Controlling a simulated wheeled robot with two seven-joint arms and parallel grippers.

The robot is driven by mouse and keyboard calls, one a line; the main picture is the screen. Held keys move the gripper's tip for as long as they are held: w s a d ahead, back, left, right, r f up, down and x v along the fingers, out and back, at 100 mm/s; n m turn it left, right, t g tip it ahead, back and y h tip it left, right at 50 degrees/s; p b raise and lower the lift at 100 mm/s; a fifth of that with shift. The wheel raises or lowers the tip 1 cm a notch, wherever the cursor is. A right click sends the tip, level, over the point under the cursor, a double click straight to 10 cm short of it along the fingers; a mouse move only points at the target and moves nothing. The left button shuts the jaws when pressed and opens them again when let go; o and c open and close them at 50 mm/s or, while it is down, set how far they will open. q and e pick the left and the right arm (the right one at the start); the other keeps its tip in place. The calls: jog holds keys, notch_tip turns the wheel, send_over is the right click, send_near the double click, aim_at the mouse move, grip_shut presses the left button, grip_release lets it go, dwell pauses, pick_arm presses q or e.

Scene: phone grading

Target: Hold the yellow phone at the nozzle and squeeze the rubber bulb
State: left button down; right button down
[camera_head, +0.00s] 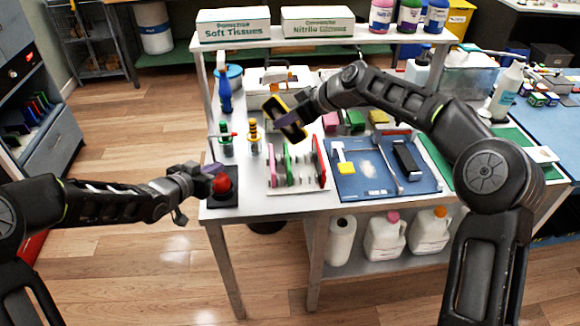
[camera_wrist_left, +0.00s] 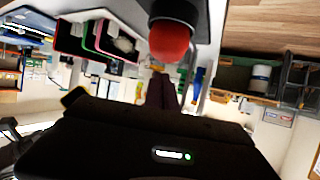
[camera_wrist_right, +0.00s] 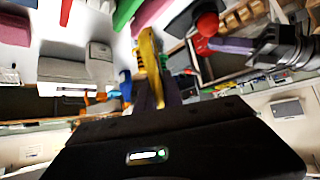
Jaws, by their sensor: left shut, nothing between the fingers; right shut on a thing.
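The yellow phone (camera_head: 291,119) is held tilted above the table's back left part by my right gripper (camera_head: 296,114), which is shut on it. Its yellow edge (camera_wrist_right: 148,62) shows between the fingers in the right wrist view. The red rubber bulb (camera_head: 221,183) stands on a black base (camera_head: 228,200) at the table's front left corner. My left gripper (camera_head: 205,179) is shut and empty, its fingertips right at the bulb's left side. In the left wrist view the bulb (camera_wrist_left: 170,42) is just beyond the fingertips; I cannot tell whether they touch. I cannot make out the nozzle clearly.
A rack holds upright pink, green and red phones (camera_head: 319,160) right of the bulb. A blue mat (camera_head: 360,183) carries a black phone and tools. Green-topped (camera_head: 226,140) and yellow-topped bottles (camera_head: 253,136) stand behind the bulb. Boxes and bottles line the shelf above.

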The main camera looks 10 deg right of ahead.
aim_at(271, 103)
jog(key=w+r+m+t, duration=0.2)
jog(key=w+r+t, duration=0.1)
jog(key=w+r, duration=0.15)
jog(key=shift+w+a+f+m+t+h, duration=0.2)
jog(key=shift+a+f+m+t, duration=0.35)
jog(key=shift+t, duration=0.3)
jog(key=shift+w+a+f+m+t+h, duration=0.2)
jog(key=shift+a+f+m+t, duration=0.35)
jog(key=shift+t, duration=0.25)
jog(key=shift+w+a+f+m+t+h, duration=0.2)
jog(key=shift+a+f+m+t, duration=0.35)
jog(key=shift+t, duration=0.3)
jog(key=shift+d+f+m+t+h, duration=0.2)
jog(key=shift+f+m+t+h, duration=0.1)
jog(key=shift+m+t, duration=0.1)
jog(key=s+d+f+m+t+h, duration=0.3)
jog(key=d+m+t+h, duration=0.1)
jog(key=d+h, duration=0.2)
jog(key=shift+d+t, duration=0.3)
jog(key=shift+d, duration=0.4)
jog(key=shift+f, duration=0.1)
jog(key=shift+f, duration=1.4)
